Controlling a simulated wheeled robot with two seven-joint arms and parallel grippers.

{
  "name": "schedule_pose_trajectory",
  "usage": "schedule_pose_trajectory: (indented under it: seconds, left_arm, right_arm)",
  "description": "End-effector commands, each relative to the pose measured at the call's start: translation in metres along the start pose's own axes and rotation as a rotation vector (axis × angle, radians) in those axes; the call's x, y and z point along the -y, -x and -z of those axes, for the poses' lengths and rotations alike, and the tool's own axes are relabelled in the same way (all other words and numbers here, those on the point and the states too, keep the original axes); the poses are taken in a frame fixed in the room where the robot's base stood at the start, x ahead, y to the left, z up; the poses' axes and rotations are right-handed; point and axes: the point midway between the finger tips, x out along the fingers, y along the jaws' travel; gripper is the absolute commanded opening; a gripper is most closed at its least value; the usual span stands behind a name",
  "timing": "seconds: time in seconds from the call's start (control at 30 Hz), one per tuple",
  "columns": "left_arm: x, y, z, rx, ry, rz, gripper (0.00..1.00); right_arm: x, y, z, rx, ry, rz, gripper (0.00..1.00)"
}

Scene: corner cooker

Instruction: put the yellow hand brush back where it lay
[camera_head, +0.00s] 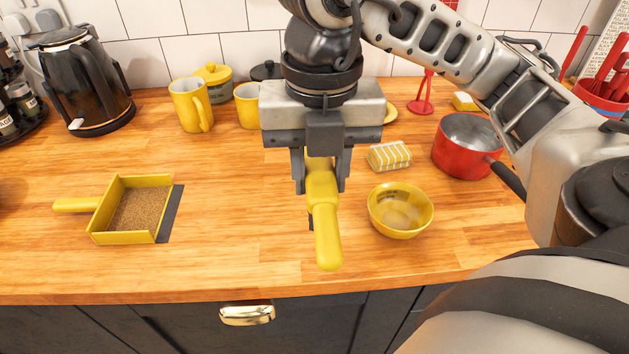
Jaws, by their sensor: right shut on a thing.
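The yellow hand brush (325,215) is in the middle of the view, its handle pointing toward the front edge of the counter. My right gripper (320,185) comes down from above and is shut on the brush near the base of its handle. The brush's far end is hidden behind the gripper. I cannot tell whether the brush touches the counter. A yellow dustpan (96,222) holding brown crumbs lies to the left, apart from the brush. My left gripper is not in view.
A yellow bowl (401,211) stands close to the right of the brush. Yellow mugs (188,105) and a dark kettle (85,85) stand at the back. The wooden counter (240,220) between dustpan and brush is clear.

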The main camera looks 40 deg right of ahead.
Motion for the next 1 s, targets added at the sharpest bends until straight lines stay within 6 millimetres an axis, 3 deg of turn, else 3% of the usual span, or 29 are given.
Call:
schedule_pose_trajectory:
  seconds: [0.2, 0.4, 0.73, 1.0]
  left_arm:
    - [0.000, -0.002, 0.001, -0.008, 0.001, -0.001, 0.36]
    - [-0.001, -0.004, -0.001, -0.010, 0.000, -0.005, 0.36]
    - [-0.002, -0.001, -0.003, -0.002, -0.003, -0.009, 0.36]
    - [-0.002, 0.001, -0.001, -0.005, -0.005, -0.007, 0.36]
  right_arm:
    - [0.001, -0.027, -0.056, -0.005, -0.006, 0.002, 0.05]
    - [0.002, -0.062, -0.085, -0.004, -0.002, 0.003, 0.05]
    - [0.002, -0.088, -0.107, -0.002, 0.000, 0.004, 0.05]
    - [0.002, -0.115, -0.106, 0.001, 0.002, 0.001, 0.05]
